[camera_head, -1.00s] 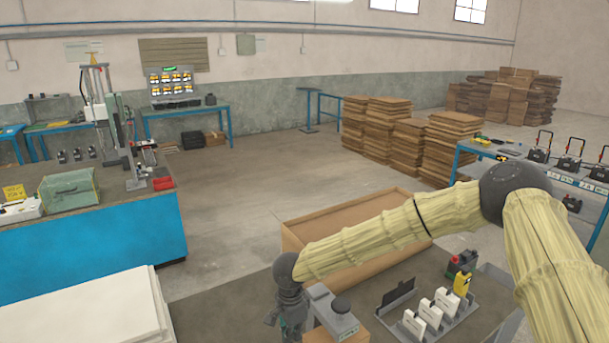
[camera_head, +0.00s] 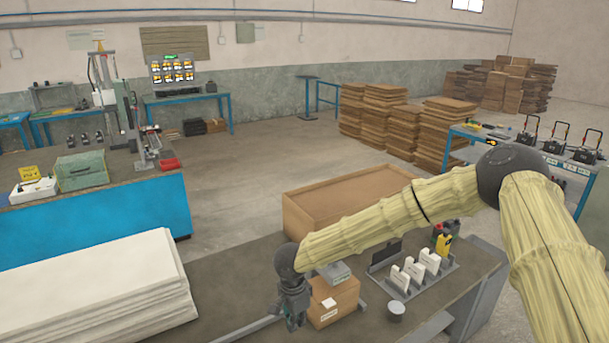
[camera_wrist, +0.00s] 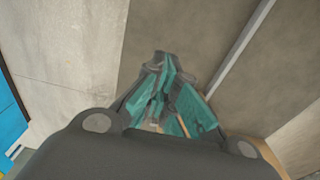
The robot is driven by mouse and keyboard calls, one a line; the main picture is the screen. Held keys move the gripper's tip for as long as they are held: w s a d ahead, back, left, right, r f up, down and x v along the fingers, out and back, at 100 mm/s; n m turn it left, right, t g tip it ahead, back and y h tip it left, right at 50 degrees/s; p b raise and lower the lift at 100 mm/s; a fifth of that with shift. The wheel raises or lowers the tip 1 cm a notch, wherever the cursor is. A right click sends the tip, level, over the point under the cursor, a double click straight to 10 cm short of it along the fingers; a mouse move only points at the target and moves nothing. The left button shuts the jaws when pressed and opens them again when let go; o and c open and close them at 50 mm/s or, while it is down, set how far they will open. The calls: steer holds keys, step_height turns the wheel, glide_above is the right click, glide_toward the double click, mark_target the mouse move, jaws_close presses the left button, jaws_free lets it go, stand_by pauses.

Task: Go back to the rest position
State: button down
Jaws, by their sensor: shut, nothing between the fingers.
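My gripper (camera_head: 293,322) hangs at the left side of a small cardboard box, low in the head view. It points down over the grey bench top and is shut, with nothing held. In the wrist view its teal and grey fingers (camera_wrist: 170,62) come together in the middle, above bare grey surface. My yellow-sleeved arm reaches to it from the right.
The small cardboard box (camera_head: 343,300) carries a grey device (camera_head: 335,273). A rack of white blocks (camera_head: 411,270), a yellow bottle (camera_head: 443,244) and a grey round thing (camera_head: 396,309) stand right of it. A large open crate (camera_head: 305,225) is behind; white sheets (camera_head: 90,290) lie left.

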steer(key=s+d+f+n+t+h+b, duration=0.15)
steer(key=s+d+f, duration=0.25)
steer(key=f, duration=0.4)
steer(key=s+d+f+n+b, duration=0.25)
steer(key=s+d+f, duration=0.25)
steer(key=f, duration=0.3)
steer(key=s+d+f+n+t+b, duration=0.1)
steer(key=s+d+f+n+b, duration=0.2)
steer(key=f, duration=0.5)
steer(key=s+d+f+n+g+b, duration=0.1)
steer(key=s+d+f+b, duration=0.1)
steer(key=s, duration=0.6)
steer(key=s+d+f+n+g+y+b, duration=0.1)
steer(key=s+d+f+b, duration=0.1)
steer(key=s+d, duration=0.4)
steer(key=s+d+f+n+g+y+b, duration=0.1)
steer(key=s+d+f, duration=0.3)
steer(key=s, duration=0.7)
steer(key=shift+s+d+f+n+b, duration=0.35)
steer(key=shift+d+n+b, duration=0.15)
steer(key=shift+b, duration=0.4)
